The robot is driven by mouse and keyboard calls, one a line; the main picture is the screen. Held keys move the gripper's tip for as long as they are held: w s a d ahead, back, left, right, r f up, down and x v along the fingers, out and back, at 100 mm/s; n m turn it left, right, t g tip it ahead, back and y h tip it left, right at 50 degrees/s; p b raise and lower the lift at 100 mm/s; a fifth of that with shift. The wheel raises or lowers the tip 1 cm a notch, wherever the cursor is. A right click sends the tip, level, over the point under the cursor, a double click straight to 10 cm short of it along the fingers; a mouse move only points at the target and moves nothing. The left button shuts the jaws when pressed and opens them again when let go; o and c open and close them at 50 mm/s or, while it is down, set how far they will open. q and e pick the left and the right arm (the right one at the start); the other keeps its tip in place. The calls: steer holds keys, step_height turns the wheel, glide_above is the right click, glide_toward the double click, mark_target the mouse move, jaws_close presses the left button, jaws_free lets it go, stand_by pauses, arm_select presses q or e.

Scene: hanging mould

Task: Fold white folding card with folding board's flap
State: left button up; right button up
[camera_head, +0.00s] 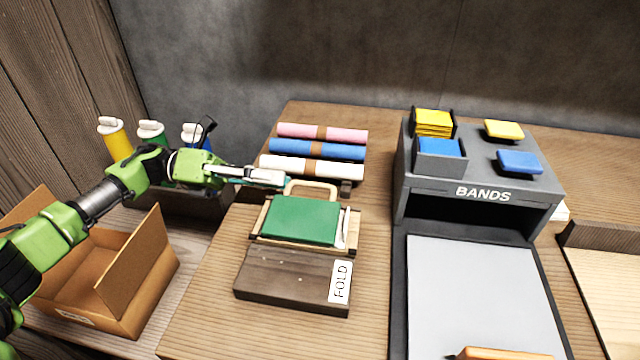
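The folding board (285,278) is a dark wooden board with a "FOLD" label, on the tabletop left of the bands station. Its far part carries a green panel (300,220) in a light wooden frame, with a pale loop handle (318,185) at the far edge. A narrow white strip (345,228) shows at the panel's right; I cannot tell if it is the white folding card. My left gripper (280,180) is at the left end of the handle; whether its fingers are open or shut, or touch the handle, is unclear. My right gripper is out of view.
Pink, blue and white rolls (312,168) lie behind the board. The grey BANDS station (482,195) with yellow and blue pieces stands right, above a grey tray (480,295). An open cardboard box (155,270) and several coloured bottles (115,140) are left.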

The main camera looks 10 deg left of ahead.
mark_target(328, 188)
arm_select(q)
steer(key=d+p, duration=0.1)
steer(key=d, duration=0.8)
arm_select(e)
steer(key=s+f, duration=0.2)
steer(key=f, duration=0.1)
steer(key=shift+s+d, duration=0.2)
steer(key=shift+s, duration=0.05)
arm_select(q)
jaws_close()
